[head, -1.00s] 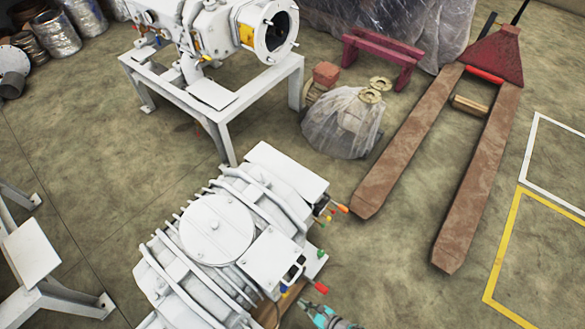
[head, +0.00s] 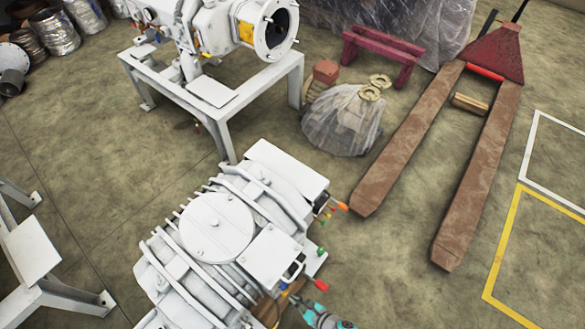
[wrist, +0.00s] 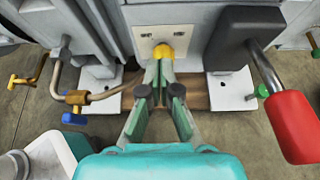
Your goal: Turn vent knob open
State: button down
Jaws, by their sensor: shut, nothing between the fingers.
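A yellow knob (wrist: 163,51) sits on a pale plate on the side of the white vacuum machine, in the upper middle of the wrist view. My gripper (wrist: 160,68) is shut and empty, with its fingertips just below the knob and close to it. I cannot tell whether they touch it. In the head view, my teal gripper (head: 296,301) is at the lower right side of the white machine (head: 217,228). The yellow knob is not clear there. No label shows which knob is the vent.
A red handle (wrist: 296,125) on a metal rod stands to the right of my gripper, with a green knob (wrist: 262,91) near it. A brass pipe (wrist: 115,91) with a blue knob (wrist: 74,118) lies to the left. Open floor is right of the machine.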

jog(key=shift+w+a, duration=0.9)
jog(key=shift+a, duration=0.3)
jog(key=shift+f, duration=0.2)
jog(key=shift+w+d, duration=0.3)
jog(key=shift+w, duration=0.05)
dwell(0.3)
dwell(0.5)
jog(key=shift+d+r, duration=0.1)
jog(key=shift+r, duration=0.3)
jog(key=s+d, duration=0.1)
jog(key=d, duration=0.1)
jog(key=s+d, duration=0.2)
jog(key=shift+s+d, duration=0.3)
jog(key=shift+s, duration=0.1)
